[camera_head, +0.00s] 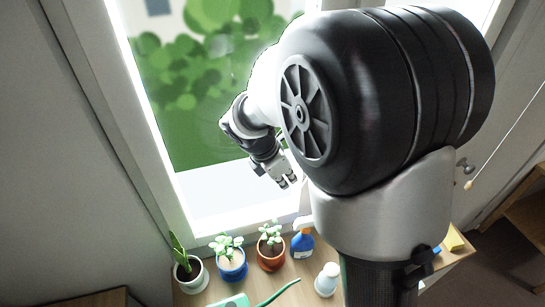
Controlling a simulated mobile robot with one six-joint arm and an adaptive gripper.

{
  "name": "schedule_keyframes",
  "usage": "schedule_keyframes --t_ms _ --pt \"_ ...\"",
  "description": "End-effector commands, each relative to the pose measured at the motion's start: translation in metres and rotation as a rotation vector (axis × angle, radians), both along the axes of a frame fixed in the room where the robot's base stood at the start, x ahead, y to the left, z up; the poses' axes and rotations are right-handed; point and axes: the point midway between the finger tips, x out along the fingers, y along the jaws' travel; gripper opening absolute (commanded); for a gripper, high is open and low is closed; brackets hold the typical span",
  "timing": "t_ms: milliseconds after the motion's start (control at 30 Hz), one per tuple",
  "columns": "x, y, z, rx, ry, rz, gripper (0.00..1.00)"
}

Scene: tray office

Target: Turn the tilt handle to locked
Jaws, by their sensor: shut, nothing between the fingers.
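My gripper (286,182) is in front of the window (205,90), near the lower right of its visible pane. Its fingers point down and look shut, with nothing seen between them. I cannot make out a tilt handle near the fingers. My own large arm joint hides the right part of the window and its frame. A small dark metal fitting (463,166) shows on the pale frame right of my arm. It may be a handle, but it is too small to tell its position.
Below the window, a wooden surface (205,297) holds potted plants (232,262), a blue spray bottle (302,240), a white bottle (327,280) and a green watering can (236,301). Wooden shelving (515,200) stands far right.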

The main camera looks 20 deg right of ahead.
Motion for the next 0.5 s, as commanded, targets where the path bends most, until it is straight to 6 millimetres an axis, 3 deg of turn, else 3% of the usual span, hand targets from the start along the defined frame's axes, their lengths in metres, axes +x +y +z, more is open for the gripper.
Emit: schedule_keyframes --t_ms 33,200,500 --pt "0.0 -0.006 -0.009 -0.001 0.004 -0.002 0.0" --pt "0.006 -0.028 -0.014 0.001 0.0 -0.002 0.0" --pt "0.008 -0.038 -0.018 0.001 0.001 0.001 0.0"
